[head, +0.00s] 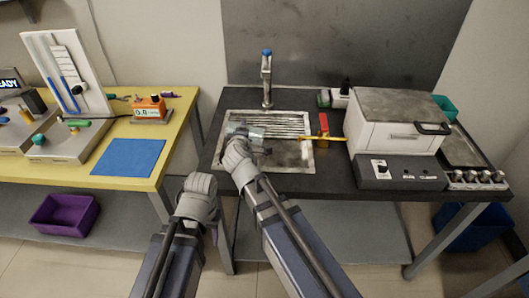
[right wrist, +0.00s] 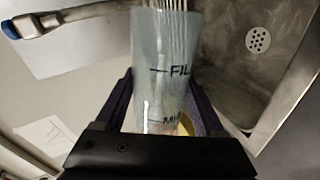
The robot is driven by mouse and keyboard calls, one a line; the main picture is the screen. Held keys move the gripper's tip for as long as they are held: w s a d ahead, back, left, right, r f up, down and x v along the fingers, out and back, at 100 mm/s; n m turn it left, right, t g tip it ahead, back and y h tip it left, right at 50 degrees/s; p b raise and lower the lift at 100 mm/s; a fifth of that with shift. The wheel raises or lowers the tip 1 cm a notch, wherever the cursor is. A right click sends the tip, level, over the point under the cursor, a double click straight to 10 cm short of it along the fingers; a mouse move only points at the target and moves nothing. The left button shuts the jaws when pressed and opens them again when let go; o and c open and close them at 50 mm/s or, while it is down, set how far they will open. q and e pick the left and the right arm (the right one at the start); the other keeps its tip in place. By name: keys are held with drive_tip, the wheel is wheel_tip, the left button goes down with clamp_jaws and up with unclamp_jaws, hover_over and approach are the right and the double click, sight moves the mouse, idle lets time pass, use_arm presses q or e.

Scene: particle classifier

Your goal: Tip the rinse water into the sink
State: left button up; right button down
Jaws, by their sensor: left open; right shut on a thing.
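A clear grey cup (head: 246,131) with dark fill marks is over the left part of the metal sink (head: 300,163). It looks tilted over, with its mouth towards the right in the head view. In the right wrist view the cup (right wrist: 165,60) stands between the fingers of my right gripper (right wrist: 165,115), which is shut on it. I cannot make out water in or below the cup. The sink's drain (right wrist: 258,40) shows at the upper right there. My left gripper (head: 197,190) is open and empty, left of the sink by the counter's front edge; its fingertips are hard to see.
A faucet (head: 266,78) with a blue top stands behind the sink. A red-handled tool (head: 323,125) and a yellow stick (head: 326,138) lie at its right side, beside a white machine (head: 390,125). A yellow table (head: 105,178) with a blue mat (head: 130,157) stands left.

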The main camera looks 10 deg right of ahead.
use_arm(q)
drive_tip(key=shift+d+r+p, duration=0.35)
drive_tip(key=shift+d, duration=0.2)
use_arm(e)
drive_tip(key=shift+s+d+r+m+t+y, duration=0.15)
drive_tip(key=shift+d+r+m+t+y, duration=0.15)
drive_tip(key=shift+d+r+m+y, duration=0.4)
idle(0.6)
